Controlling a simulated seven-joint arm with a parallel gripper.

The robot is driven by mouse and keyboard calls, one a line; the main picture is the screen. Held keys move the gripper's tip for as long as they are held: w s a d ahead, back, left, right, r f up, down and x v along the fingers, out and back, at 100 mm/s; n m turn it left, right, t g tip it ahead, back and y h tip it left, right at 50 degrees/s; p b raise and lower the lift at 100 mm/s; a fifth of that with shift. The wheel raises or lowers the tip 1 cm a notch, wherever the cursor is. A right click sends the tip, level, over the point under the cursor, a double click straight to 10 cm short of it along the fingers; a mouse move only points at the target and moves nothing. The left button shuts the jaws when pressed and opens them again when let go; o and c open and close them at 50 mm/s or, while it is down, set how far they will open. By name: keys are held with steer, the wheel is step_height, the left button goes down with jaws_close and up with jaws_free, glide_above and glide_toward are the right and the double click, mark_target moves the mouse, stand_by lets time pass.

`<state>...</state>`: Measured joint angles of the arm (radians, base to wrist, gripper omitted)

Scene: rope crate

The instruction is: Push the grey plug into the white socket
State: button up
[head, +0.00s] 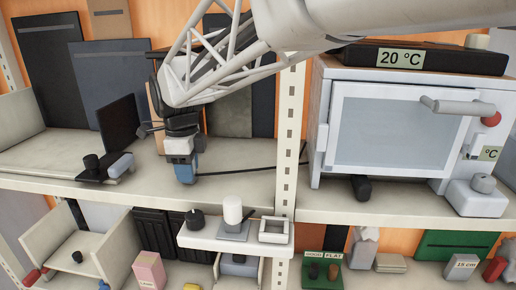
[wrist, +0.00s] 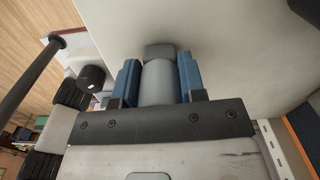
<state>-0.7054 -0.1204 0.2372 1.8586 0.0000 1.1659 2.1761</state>
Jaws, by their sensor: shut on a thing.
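My gripper (head: 186,172) is over the upper left shelf, its blue fingers pointing down. In the wrist view the two blue fingers (wrist: 158,82) are shut on a light grey rounded body, which I take for the grey plug (wrist: 158,84). A darker grey block sits at its far end. In the head view the fingers mostly hide the plug. A thin black cable (head: 250,172) runs from near the fingers right to the post. I cannot tell for certain which thing is the white socket; a hollow square white frame (head: 273,230) stands on the small lower ledge.
A black stand with a knob (head: 91,164) and a grey rounded piece (head: 122,165) are left of my gripper. The oven (head: 395,130) and a pale box (head: 475,200) stand right of the post (head: 288,135). The shelf's front strip between gripper and post is mostly clear, crossed by the cable.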

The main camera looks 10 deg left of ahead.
steer(key=shift+f, duration=0.15)
steer(key=o, duration=1.1)
steer(key=shift+r, duration=3.9)
